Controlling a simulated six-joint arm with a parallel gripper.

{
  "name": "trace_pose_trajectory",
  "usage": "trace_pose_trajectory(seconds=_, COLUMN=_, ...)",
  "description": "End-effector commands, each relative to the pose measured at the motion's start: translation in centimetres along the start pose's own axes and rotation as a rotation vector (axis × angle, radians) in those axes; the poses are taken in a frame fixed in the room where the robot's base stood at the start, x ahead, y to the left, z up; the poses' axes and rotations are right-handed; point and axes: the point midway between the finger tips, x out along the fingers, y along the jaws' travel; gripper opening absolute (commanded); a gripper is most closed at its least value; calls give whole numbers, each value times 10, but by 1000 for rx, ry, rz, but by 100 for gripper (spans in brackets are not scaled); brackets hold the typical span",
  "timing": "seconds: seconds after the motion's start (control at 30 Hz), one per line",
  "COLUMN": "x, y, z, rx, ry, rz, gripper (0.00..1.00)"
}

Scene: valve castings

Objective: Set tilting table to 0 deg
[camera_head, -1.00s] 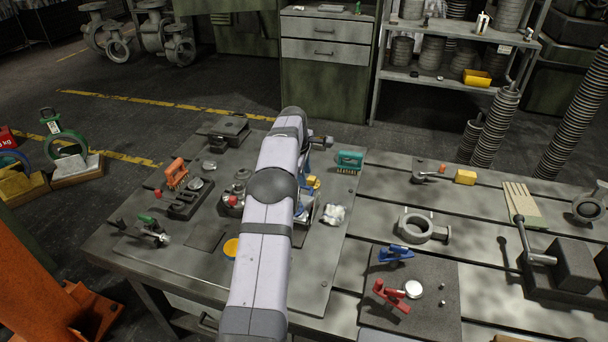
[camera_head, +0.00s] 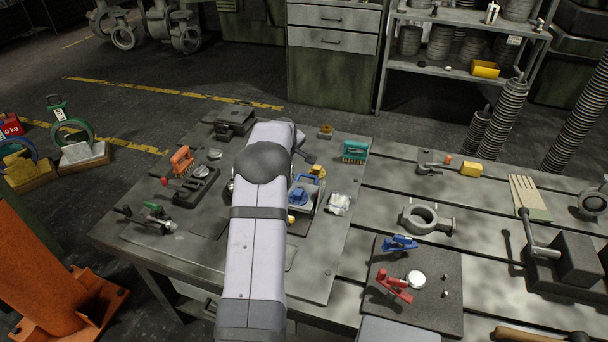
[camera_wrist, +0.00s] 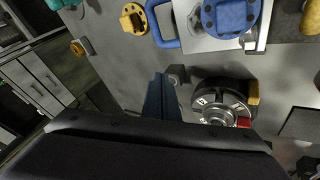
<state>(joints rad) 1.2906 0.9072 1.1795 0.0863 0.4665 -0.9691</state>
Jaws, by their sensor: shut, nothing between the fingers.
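In the wrist view my gripper (camera_wrist: 160,92) shows as dark blue fingers, closed together and empty. Beside the fingers, to the right, is a round grey dial-like device (camera_wrist: 215,106) with marks on its face and a red and a yellow block at its rim. A small dark block (camera_wrist: 178,73) is close to the fingertips; I cannot tell whether they touch. At the top is a pale metal plate (camera_wrist: 196,43) with a blue round part (camera_wrist: 228,14). In the head view this plate assembly (camera_head: 303,194) stands right of my arm, which hides the gripper. I cannot tell which device is the tilting table, or its angle.
Bare bench lies around the ring casting.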

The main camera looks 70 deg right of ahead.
Motion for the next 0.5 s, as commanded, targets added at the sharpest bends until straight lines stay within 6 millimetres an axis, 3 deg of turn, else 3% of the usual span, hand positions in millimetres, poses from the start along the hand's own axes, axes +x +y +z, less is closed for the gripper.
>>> trace_pose_trajectory(seconds=0.1, x=-4, y=-17, z=-11, rx=193, ry=86, rz=61, gripper=0)
trace_pose_trajectory(seconds=0.23, x=-15, y=-30, z=-12, rx=412, ry=171, rz=140, gripper=0)
trace_pose_trajectory(seconds=0.5, x=-60, y=-47, z=25, rx=813, ry=314, rz=335, gripper=0)
